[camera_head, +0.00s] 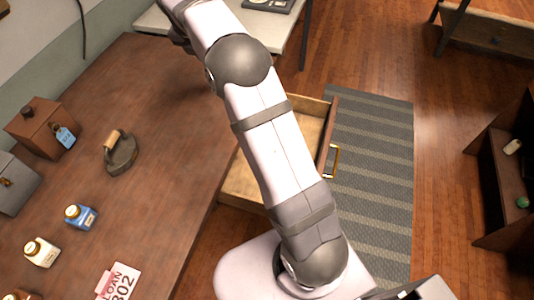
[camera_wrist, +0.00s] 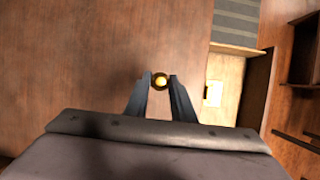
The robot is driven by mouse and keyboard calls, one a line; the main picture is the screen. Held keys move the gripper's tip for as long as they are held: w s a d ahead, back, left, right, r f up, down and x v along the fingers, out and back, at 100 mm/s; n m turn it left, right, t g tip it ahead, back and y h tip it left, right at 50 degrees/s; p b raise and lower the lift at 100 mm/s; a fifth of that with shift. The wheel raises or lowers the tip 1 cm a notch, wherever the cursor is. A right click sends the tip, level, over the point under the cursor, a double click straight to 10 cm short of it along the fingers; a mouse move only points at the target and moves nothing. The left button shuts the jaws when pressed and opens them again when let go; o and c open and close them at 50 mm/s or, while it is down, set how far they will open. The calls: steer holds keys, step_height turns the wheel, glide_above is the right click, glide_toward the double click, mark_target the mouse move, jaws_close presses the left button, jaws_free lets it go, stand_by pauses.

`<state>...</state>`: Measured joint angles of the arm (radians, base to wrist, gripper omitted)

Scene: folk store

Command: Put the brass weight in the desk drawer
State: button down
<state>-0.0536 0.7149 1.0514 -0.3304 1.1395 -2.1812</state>
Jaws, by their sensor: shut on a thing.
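In the wrist view my gripper (camera_wrist: 160,84) is shut on the brass weight (camera_wrist: 160,81), a small round yellow-gold piece held between the two fingertips. The weight is over the brown desk top (camera_wrist: 95,70); its height above the wood is hard to tell. The desk drawer (camera_wrist: 225,70) is open, to the right of my gripper in the wrist view. In the head view the pulled-out drawer (camera_head: 240,190) shows pale wood inside and a brass handle (camera_head: 334,161) on its front. My arm crosses over it and hides its middle. The weight does not show in the head view.
A striped rug (camera_head: 385,150) lies beyond the drawer.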

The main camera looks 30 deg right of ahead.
steer(key=s+d+f+m+g+h+b, duration=0.1)
steer(key=s+d+f+m, duration=0.3)
steer(key=s+d, duration=0.55)
steer(key=s+d+f+m+g+b, duration=0.1)
steer(key=s+d+f+m+g, duration=0.2)
steer(key=s+d, duration=0.7)
steer(key=s+a+f+m+y, duration=0.4)
steer(key=m, duration=1.2)
steer(key=s+a+f+m+g+y, duration=0.1)
steer(key=s+a+f+m+y, duration=0.3)
steer(key=m, duration=1.2)
steer(key=shift+s+a, duration=0.7)
steer(key=shift+s, duration=0.05)
steer(key=shift+f+p, duration=0.6)
steer(key=shift+f, duration=4.5)
steer(key=shift+f, duration=0.1)
